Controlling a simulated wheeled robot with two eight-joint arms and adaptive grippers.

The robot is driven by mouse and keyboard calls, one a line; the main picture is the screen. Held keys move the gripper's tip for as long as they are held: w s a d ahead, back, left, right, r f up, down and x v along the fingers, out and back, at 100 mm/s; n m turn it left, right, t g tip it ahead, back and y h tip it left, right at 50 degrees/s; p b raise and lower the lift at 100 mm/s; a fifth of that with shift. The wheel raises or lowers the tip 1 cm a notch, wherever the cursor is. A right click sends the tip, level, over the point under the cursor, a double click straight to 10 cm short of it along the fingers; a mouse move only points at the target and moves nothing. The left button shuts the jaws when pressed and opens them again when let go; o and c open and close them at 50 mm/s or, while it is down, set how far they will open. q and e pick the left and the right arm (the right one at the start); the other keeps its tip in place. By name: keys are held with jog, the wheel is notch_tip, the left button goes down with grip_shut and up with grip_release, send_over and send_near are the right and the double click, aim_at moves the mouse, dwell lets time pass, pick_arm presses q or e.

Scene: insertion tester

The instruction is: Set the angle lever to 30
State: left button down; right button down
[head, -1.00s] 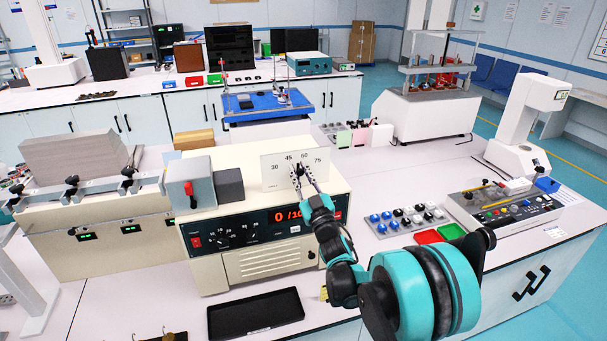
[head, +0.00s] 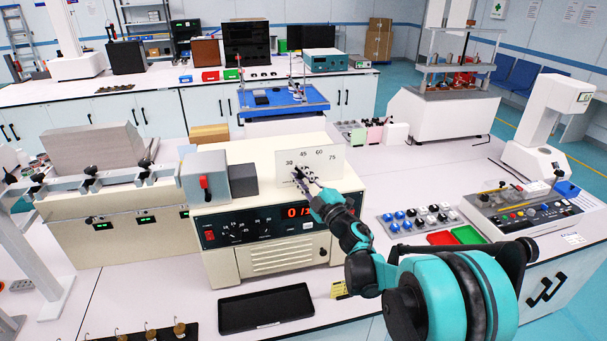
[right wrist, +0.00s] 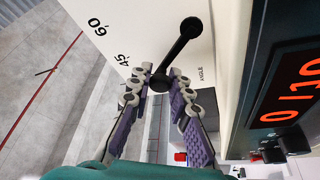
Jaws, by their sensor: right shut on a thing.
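The angle lever (right wrist: 176,52) is a black rod with a round knob at each end, in front of a white scale plate (head: 333,172). The plate stands on top of a cream tester (head: 285,258) and reads 30, 45, 60 and 75. My right gripper (head: 298,175) is at the plate's left part, below the 30 and 45 marks. In the right wrist view my right gripper (right wrist: 161,76) is shut on the lever's near knob. The gripper hides most of the lever in the head view, so its exact angle is unclear. My left gripper is not in view.
A grey block with a red switch (head: 204,184) stands left of the plate. A black tray (head: 264,309) lies in front of the tester. A panel of knobs (head: 418,217) and red and green trays (head: 467,235) lie to the right.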

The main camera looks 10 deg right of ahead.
jog(key=shift+a+f+n, duration=0.1)
jog(key=shift+n, duration=0.2)
jog(key=c, duration=1.4)
grip_release()
jog(key=shift+o, duration=0.2)
jog(key=v, duration=1.2)
